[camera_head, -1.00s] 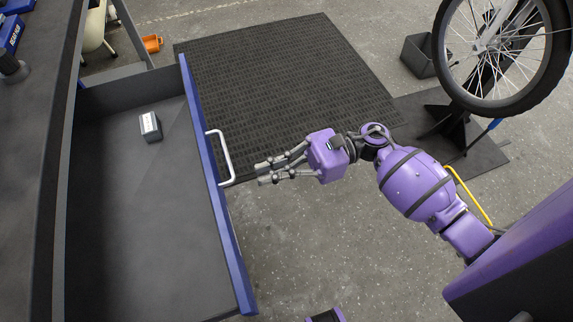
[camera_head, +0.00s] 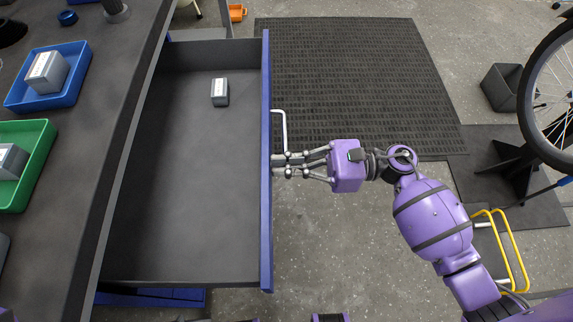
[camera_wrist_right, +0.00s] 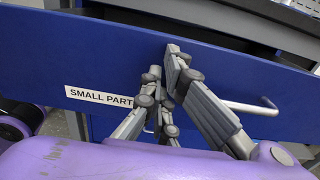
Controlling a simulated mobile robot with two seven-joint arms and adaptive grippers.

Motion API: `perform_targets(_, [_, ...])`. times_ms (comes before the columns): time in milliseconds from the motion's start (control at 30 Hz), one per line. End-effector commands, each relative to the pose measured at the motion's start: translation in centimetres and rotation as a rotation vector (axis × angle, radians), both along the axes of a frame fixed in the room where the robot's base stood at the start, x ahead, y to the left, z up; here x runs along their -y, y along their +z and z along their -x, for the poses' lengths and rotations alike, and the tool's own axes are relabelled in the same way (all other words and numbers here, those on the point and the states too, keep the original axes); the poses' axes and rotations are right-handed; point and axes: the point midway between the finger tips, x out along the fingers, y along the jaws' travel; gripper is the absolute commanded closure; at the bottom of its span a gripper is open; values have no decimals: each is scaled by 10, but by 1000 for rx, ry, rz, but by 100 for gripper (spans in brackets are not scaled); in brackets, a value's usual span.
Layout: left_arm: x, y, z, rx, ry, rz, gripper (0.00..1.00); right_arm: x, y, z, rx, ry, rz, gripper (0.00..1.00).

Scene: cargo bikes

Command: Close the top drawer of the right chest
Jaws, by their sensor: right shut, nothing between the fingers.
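The drawer (camera_head: 266,215) is pulled open, its blue front facing right in the head view. A small grey box with a white label (camera_head: 220,92) lies inside. A pale bar handle (camera_head: 282,125) is on the front; it also shows in the wrist view (camera_wrist_right: 255,108). My right gripper (camera_head: 278,166) is shut and empty, its fingertips at the drawer front by the handle's near end; they look to touch or nearly touch it. In the wrist view the fingers (camera_wrist_right: 172,75) stand before the blue front, partly covering its "SMALL PART" label (camera_wrist_right: 98,96). My left gripper is out of view.
A dark worktop (camera_head: 95,110) at the left holds a blue bin (camera_head: 22,92) and a green bin (camera_head: 38,185) with boxes. A black mat (camera_head: 345,75) lies on the floor. A bike wheel (camera_head: 555,100) and a dark stand (camera_head: 515,165) are at the right.

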Motion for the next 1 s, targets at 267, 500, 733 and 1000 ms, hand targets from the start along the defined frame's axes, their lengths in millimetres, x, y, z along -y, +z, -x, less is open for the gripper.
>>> perform_targets(267, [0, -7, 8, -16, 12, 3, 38, -39, 0, -1, 2, 4, -3, 100])
perform_targets(500, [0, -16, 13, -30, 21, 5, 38, -101, 0, -3, 2, 4, -4, 100])
perform_targets(733, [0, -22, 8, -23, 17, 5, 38, -166, 0, -5, 2, 3, -3, 100])
perform_targets(1000, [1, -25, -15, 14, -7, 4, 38, -233, 0, -7, 1, 3, -2, 100])
